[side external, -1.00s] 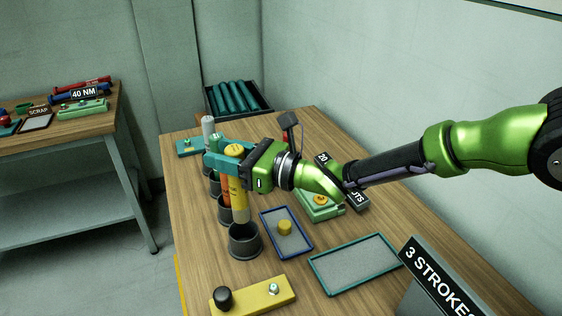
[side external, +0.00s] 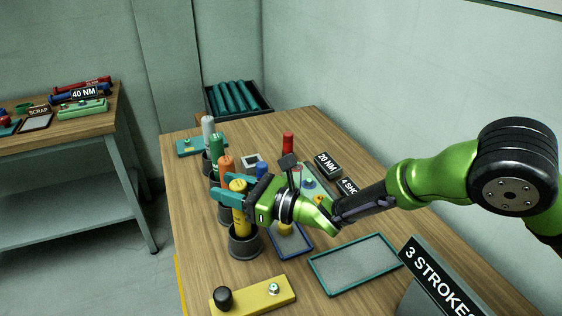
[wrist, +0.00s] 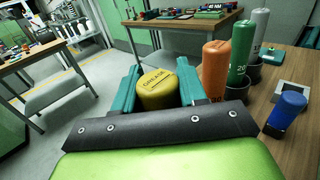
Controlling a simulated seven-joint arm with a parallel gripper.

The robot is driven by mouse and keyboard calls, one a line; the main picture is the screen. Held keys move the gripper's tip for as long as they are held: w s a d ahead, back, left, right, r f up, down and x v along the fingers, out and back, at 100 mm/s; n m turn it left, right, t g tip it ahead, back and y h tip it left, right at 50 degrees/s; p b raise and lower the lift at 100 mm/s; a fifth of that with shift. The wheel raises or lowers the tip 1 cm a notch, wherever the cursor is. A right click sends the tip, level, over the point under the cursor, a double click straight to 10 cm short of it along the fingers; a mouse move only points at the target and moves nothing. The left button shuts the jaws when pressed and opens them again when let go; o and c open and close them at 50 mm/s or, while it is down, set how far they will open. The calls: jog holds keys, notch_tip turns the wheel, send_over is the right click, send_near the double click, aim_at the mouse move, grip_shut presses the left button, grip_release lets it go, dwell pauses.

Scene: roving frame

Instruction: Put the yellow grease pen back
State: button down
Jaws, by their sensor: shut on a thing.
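The yellow grease pen (side external: 241,224) stands upright between the teal fingers of my gripper (side external: 238,197) in the side view. Its lower end is inside the rim of the nearest dark round holder (side external: 244,247); whether it touches the bottom is hidden. In the wrist view my gripper (wrist: 158,88) is shut on the pen, whose yellow cap (wrist: 157,89) reads GREASE.
Orange (side external: 226,172), green (side external: 217,149) and grey (side external: 208,131) pens stand in holders behind it. A blue-rimmed tray (side external: 303,252), a teal-rimmed tray (side external: 355,264) and a yellow block (side external: 252,296) lie nearby. A blue-capped piece (wrist: 287,108) stands at right.

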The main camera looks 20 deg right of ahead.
jog(key=c, duration=0.5)
grip_release()
jog(key=shift+c, duration=0.2)
jog(key=v, duration=0.7)
jog(key=shift+s+d, duration=0.2)
